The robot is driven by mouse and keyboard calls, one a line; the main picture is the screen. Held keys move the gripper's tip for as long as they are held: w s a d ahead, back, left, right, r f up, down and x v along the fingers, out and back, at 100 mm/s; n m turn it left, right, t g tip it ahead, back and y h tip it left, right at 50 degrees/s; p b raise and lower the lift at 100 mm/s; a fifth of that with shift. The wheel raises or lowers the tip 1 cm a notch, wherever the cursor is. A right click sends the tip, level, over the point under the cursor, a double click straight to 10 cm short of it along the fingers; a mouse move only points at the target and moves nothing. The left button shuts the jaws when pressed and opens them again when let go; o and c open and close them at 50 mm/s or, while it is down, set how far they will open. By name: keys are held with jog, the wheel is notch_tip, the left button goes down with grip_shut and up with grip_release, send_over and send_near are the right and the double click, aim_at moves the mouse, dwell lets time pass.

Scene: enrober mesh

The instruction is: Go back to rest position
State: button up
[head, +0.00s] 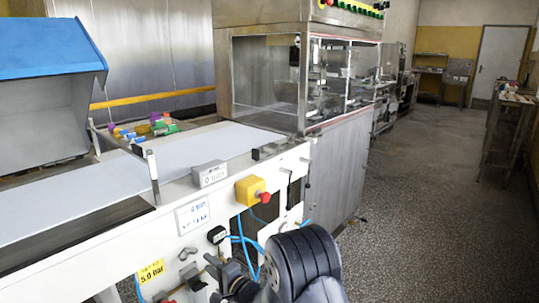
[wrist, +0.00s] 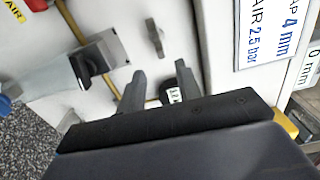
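My gripper (wrist: 160,84) shows in the wrist view with its two dark fingers apart and nothing seen held between them. A black round knob with a small white label (wrist: 172,96) lies beside the right finger; I cannot tell whether they touch. In the head view my gripper (head: 219,270) is low in front of the white machine's side panel (head: 150,245), close to the grey wing handle (head: 187,253) and below the black knob (head: 217,235). My dark arm partly hides the panel there.
The machine carries a white belt (head: 110,180), a yellow box with a red button (head: 252,191) and blue hoses (head: 243,243). A glazed cabinet (head: 265,75) stands behind. A blue-topped hopper (head: 45,50) is at left. Open speckled floor (head: 430,200) lies to the right.

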aim_at(196, 253)
jog(key=x, duration=0.7)
dwell(0.3)
jog(key=v, duration=1)
jog(key=x, duration=1)
jog(key=shift+w+b, duration=0.1)
jog(key=shift+b, duration=0.2)
jog(key=n, duration=0.2)
jog(key=n+b, duration=0.1)
jog(key=n, duration=0.2)
jog(key=shift+r, duration=0.4)
